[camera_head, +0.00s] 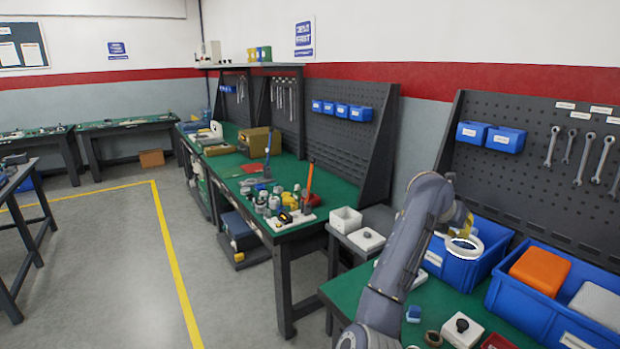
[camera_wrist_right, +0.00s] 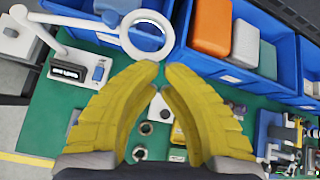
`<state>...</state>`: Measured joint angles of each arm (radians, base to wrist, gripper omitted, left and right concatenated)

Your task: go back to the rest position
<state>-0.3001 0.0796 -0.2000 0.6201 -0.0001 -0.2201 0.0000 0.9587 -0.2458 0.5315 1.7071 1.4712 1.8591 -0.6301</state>
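My right gripper (camera_head: 462,224) has yellow fingers and hangs in the air above the right-hand bench in the head view, partly hidden behind my grey arm. In the right wrist view the fingers (camera_wrist_right: 163,72) stand a little apart at the tips, with nothing between them. Green bench top and small parts show below. A white ring lamp (camera_wrist_right: 146,34) lies just past the fingertips in the picture; in the head view the ring (camera_head: 465,247) shows just below the gripper. I cannot tell the distance between them. My left gripper is in neither view.
Blue bins (camera_head: 540,306) line the back of the bench, one holding an orange block (camera_head: 540,270). A pegboard (camera_head: 560,170) with wrenches stands behind. Small parts lie on the green top (camera_head: 440,294). Open floor (camera_head: 100,270) lies to the left.

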